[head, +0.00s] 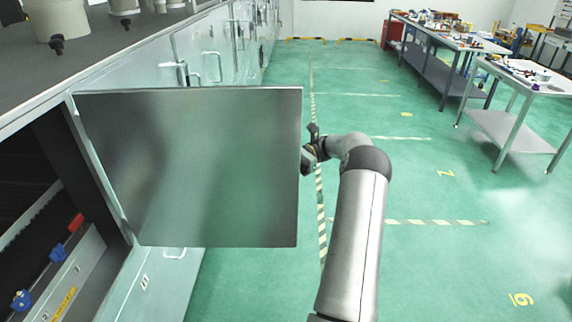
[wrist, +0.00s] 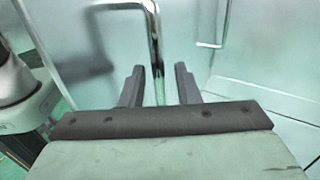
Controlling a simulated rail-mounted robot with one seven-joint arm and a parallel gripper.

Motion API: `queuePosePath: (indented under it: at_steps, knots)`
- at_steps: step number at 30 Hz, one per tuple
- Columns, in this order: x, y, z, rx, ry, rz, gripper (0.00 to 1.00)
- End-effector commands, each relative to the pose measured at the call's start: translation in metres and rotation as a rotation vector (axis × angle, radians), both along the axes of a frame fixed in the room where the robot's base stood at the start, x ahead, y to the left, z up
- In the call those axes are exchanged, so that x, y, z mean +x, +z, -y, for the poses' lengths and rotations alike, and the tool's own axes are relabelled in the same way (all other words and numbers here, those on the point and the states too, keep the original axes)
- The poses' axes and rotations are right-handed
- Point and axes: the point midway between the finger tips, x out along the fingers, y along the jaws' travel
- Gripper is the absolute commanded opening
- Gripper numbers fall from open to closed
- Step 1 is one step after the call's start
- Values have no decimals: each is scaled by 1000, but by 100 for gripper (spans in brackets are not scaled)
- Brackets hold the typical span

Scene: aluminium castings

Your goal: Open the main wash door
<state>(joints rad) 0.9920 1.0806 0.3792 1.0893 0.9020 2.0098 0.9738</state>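The main wash door (head: 200,165) is a flat metal panel standing swung out from the machine front, with the dark interior exposed at left. My gripper (head: 308,155) is at the door's right edge in the head view, partly hidden behind the panel. In the wrist view my gripper (wrist: 160,85) has its two dark fingers apart. A shiny bar handle (wrist: 157,50) runs down between them, with visible gaps on both sides. The door's outer face and handle are hidden in the head view.
Inside the opening are blue fittings (head: 57,252) and a red one (head: 76,222). More handled panels (head: 210,65) line the machine beyond the door. The green floor (head: 440,260) at right is clear. A workbench (head: 440,40) and a table (head: 520,80) stand at the back right.

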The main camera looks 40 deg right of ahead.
Motion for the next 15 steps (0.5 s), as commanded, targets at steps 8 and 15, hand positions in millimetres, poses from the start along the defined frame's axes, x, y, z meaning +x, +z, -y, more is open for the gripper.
queuePosePath:
  at_steps: [8,15]
  knots:
    - [-3,-1,36,6,2,4,29]
    - [-4,-1,50,3,3,2,29]
